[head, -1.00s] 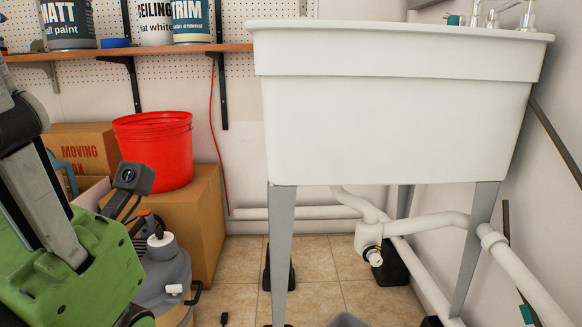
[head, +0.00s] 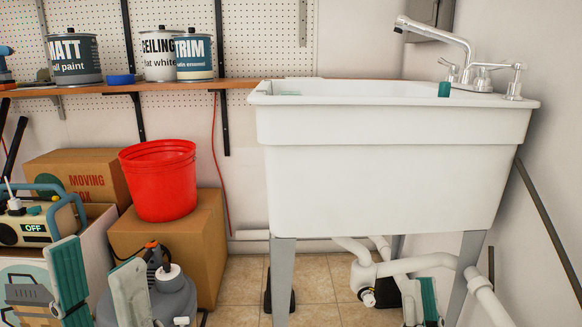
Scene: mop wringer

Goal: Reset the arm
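My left gripper (head: 98,262) is at the lower left, pointing up, with its two pale, teal-padded fingers spread apart. Nothing shows between them but the background, a box and the edge of a grey canister. My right gripper (head: 420,298) is at the bottom, right of centre, in front of the white pipes below the sink. Only a pale finger part and a teal pad show, close together; its lower part is cut off by the frame. I cannot tell whether it is open or shut.
A white utility sink (head: 390,180) with a chrome faucet (head: 440,38) fills the right side. A red bucket (head: 160,182) stands on a cardboard box (head: 190,245). The grey canister (head: 172,300) is beside my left gripper. Paint cans stand on a wooden shelf (head: 180,87). Tiled floor shows between.

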